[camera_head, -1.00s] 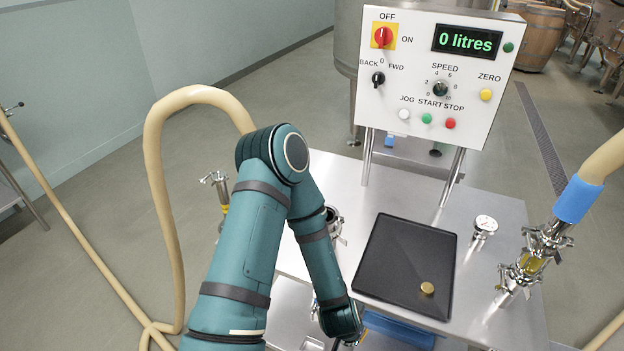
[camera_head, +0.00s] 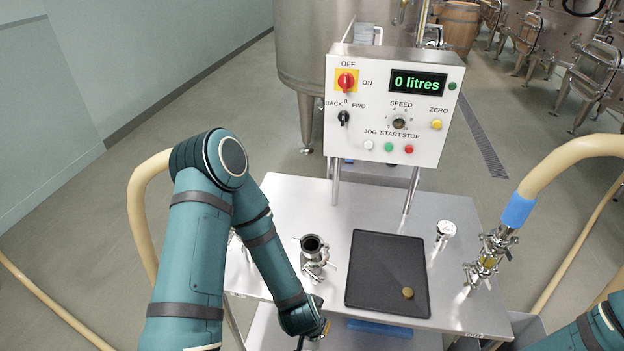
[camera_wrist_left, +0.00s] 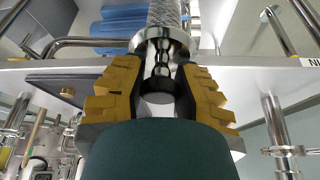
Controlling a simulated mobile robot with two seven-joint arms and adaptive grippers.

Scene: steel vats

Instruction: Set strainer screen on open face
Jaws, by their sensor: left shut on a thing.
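The screen has a shiny round flange and a grey mesh tube that runs up out of the wrist view. In the head view the left gripper (camera_head: 324,330) is low at the table's front edge, and the screen is mostly hidden there. An upright steel pipe fitting with a dark open face (camera_head: 311,243) stands on the steel table, up and left of the gripper. My right gripper is out of view; only part of that arm shows.
A black tray (camera_head: 360,290) with a gold disc (camera_head: 408,292) lies right of the fitting. A round-topped steel part (camera_head: 446,229) and a clamped hose joint (camera_head: 488,262) stand further right. The control panel (camera_head: 392,110) stands behind, reading 0 litres.

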